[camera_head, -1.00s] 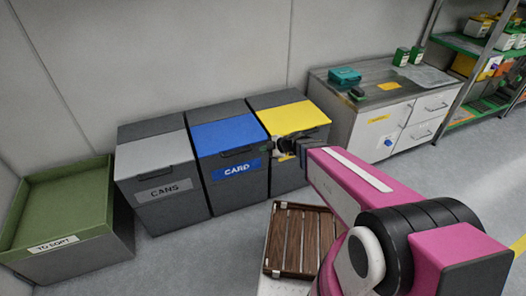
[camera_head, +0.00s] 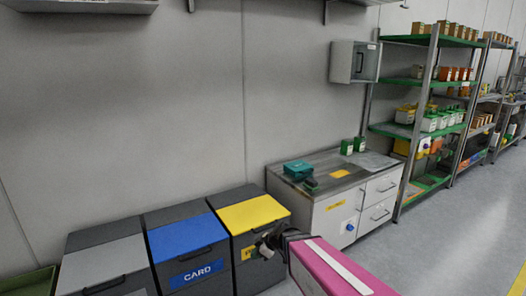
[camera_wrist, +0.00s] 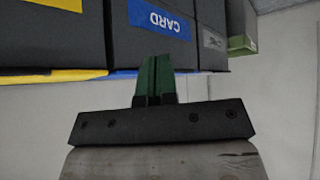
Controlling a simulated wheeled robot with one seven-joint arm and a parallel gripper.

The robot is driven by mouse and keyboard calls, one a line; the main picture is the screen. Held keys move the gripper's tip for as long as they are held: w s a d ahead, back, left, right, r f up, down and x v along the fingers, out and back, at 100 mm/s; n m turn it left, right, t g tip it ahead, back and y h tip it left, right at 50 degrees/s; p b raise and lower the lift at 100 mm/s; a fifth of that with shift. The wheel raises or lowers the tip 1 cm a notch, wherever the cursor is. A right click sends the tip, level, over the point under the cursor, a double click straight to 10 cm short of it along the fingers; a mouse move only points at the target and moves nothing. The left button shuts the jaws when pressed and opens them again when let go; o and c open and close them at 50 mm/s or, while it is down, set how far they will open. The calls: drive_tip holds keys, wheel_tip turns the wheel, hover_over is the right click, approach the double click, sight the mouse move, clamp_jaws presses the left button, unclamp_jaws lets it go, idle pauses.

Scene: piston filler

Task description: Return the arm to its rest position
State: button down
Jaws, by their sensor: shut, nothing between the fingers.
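My gripper (camera_wrist: 154,78) shows in the wrist view with its green fingers together and nothing between them. In the head view my gripper (camera_head: 262,246) is a small dark shape in front of the yellow-lidded bin (camera_head: 248,214), at the end of my pink arm (camera_head: 330,270). Whether it touches the bin I cannot tell. The wrist view is turned upside down, with the blue CARD label (camera_wrist: 160,17) of the middle bin near the top.
The blue-lidded CARD bin (camera_head: 187,238) and a grey-lidded bin (camera_head: 105,264) stand to the left. A white cabinet (camera_head: 335,205) with a grey top stands right of the bins. Green shelves (camera_head: 415,131) line the wall. The floor at right is clear.

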drive_tip(key=s+d+r+m+h, duration=0.2)
drive_tip(key=s+d+m+h, duration=0.1)
drive_tip(key=d+m, duration=0.5)
drive_tip(key=s+d+r+m+g+h, duration=0.1)
drive_tip(key=d+m+h, duration=0.4)
drive_tip(key=d, duration=0.9)
drive_tip(key=s+r+m, duration=0.1)
drive_tip(key=m, duration=0.2)
drive_tip(key=shift+s+m+g, duration=0.3)
drive_tip(key=shift+s+m, duration=0.1)
